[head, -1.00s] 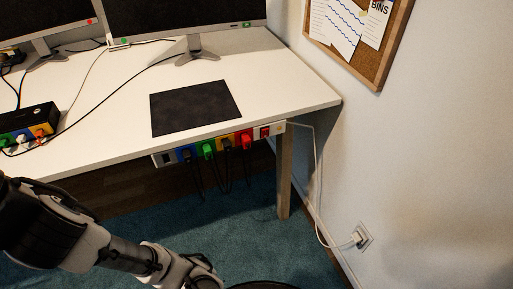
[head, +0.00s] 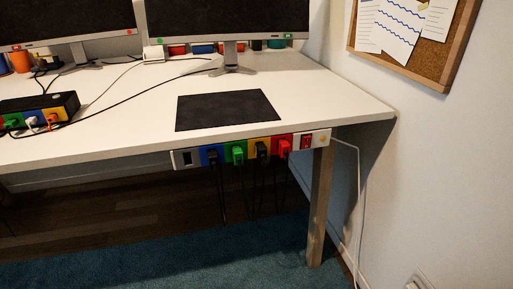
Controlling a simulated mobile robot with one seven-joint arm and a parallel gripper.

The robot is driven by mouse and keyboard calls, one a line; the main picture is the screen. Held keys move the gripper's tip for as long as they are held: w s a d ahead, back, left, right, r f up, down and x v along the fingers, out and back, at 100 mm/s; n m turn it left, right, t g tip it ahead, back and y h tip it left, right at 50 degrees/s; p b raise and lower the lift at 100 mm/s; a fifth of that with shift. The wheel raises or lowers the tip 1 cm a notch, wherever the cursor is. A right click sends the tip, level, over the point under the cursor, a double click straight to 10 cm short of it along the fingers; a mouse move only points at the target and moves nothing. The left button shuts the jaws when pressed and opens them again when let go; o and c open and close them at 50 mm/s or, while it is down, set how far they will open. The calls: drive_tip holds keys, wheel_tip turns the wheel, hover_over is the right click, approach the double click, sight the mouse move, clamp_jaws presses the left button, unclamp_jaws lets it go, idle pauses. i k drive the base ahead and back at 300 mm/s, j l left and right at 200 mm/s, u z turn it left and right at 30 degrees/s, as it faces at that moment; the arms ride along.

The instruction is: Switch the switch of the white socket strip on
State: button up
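The white socket strip (head: 182,161) is mounted along the front edge of the desk, below the dark mat. Its sockets are coloured blue, green, yellow and red, with plugs and dark cables hanging from them. A red switch (head: 306,142) sits at the strip's right end, near the desk leg. A dark rectangular part (head: 187,158) is at its left end. The switch's position is too small to tell. My gripper is not in view.
The white desk (head: 330,95) carries monitors, a dark mat (head: 228,110) and a black box (head: 60,105) with coloured sockets at left. A wooden leg (head: 319,205) stands under the right end. A white cable (head: 361,200) runs down beside the wall. Carpet in front is clear.

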sight(306, 140)
drive_tip(key=i+j+z, duration=0.1)
drive_tip(key=j+z, duration=0.25)
drive_tip(key=i+j+z, duration=0.1)
drive_tip(key=j+z, duration=0.25)
